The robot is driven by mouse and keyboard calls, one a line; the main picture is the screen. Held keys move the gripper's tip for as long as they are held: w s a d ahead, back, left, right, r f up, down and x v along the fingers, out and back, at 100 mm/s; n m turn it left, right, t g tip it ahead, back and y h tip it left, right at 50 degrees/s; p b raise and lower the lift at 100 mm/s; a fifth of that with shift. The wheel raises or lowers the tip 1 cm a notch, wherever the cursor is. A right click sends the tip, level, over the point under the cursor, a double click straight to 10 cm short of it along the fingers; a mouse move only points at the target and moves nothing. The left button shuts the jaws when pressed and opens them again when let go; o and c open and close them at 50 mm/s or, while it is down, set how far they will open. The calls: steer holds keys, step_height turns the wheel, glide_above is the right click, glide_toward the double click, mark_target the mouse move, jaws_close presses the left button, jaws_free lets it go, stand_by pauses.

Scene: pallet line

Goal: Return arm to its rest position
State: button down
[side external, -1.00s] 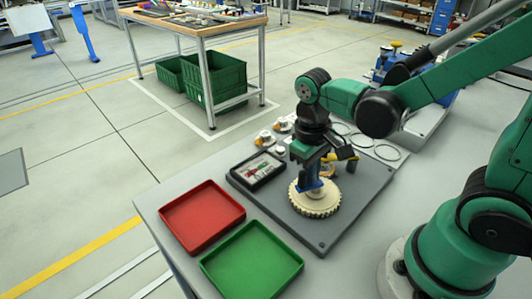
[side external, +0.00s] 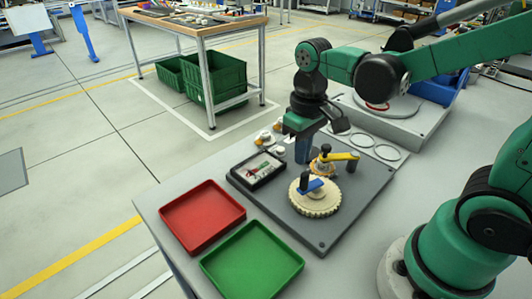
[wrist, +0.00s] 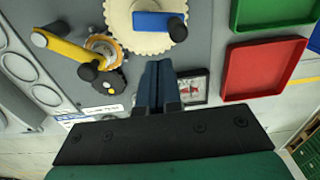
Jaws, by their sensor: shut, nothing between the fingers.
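My gripper (side external: 304,150) hangs above the grey board (side external: 322,240), behind the cream gear. In the wrist view its dark blue fingers (wrist: 158,82) are together with nothing between them. The large cream gear (side external: 315,196) lies on the board with a blue crank handle (side external: 312,186) and a dark knob on it. A yellow crank handle (side external: 340,156) sits on a smaller orange-toned gear (side external: 323,167) behind it. Both handles also show in the wrist view, the blue one (wrist: 152,20) at top centre and the yellow one (wrist: 62,47) at upper left.
A red tray (side external: 202,240) and a green tray (side external: 252,285) stand empty at the table's front left. Small parts (side external: 265,138) and flat rings (side external: 386,152) lie behind. A wooden-topped bench (side external: 215,30) stands beyond.

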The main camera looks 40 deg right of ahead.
step_height(320, 180, up, 2)
steer(key=shift+s+r, duration=0.1)
steer(key=shift+r, duration=0.05)
stand_by(0.3)
steer(key=t, duration=0.2)
steer(key=r+t, duration=0.1)
steer(key=t, duration=0.4)
steer(key=shift+s+a+r, duration=0.15)
steer(key=shift+a+r, duration=0.05)
steer(key=shift+r, duration=0.1)
steer(key=shift+s+a+f+g, duration=0.2)
steer(key=shift+s+f+g, duration=0.5)
steer(key=shift+g, duration=0.45)
steer(key=shift+s+a+f+g, duration=0.25)
steer(key=shift+s+f+g, duration=0.45)
steer(key=shift+g, duration=0.5)
steer(key=shift+s+a+f+g, duration=0.2)
steer(key=shift+s+f+g, duration=0.5)
steer(key=shift+g, duration=0.45)
